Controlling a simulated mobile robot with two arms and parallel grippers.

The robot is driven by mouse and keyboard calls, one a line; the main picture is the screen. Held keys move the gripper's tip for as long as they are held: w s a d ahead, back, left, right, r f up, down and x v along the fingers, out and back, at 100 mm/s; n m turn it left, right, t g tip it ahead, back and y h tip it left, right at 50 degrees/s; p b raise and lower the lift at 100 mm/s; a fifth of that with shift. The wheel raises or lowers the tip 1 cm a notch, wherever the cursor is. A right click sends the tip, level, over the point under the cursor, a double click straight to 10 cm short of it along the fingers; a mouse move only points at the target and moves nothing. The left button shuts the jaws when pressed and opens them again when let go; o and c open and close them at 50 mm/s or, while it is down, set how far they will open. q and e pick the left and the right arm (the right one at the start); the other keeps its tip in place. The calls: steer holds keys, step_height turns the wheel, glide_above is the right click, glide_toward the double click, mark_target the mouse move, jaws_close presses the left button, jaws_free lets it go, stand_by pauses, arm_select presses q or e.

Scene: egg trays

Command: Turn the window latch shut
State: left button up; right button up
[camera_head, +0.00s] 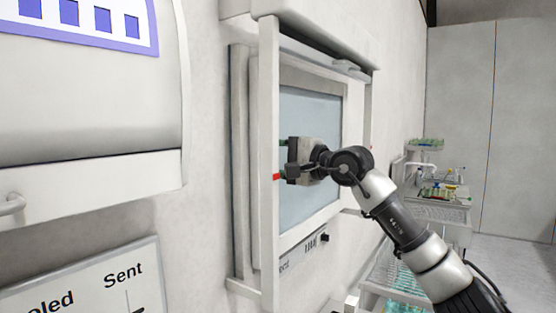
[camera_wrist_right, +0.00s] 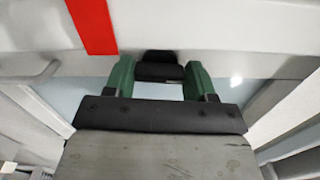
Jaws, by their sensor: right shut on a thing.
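The window (camera_head: 312,130) is a white frame with pale blue glass, set in the wall at the centre of the head view. My right gripper (camera_head: 284,159) is at the near upright of its frame. In the right wrist view, its two green fingers (camera_wrist_right: 160,74) stand on either side of a small black latch (camera_wrist_right: 158,66) on the white frame, and they are shut on it. A red strip (camera_wrist_right: 92,24) marks the frame above and left of the latch. In the head view the gripper hides the latch. My left gripper is in neither view.
A white panel with a rounded edge (camera_head: 90,110) and a sign (camera_head: 92,285) are at the left. White racks (camera_head: 440,212) with small items stand beyond my right arm. Open floor (camera_head: 510,265) shows at the far right.

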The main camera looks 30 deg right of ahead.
steer(key=shift+f+n, duration=0.1)
steer(key=shift+n, duration=0.5)
steer(key=o, duration=0.9)
steer(key=b+v, duration=0.5)
steer(key=v, duration=0.5)
steer(key=shift+s+d, duration=0.15)
steer(key=shift+s, duration=0.2)
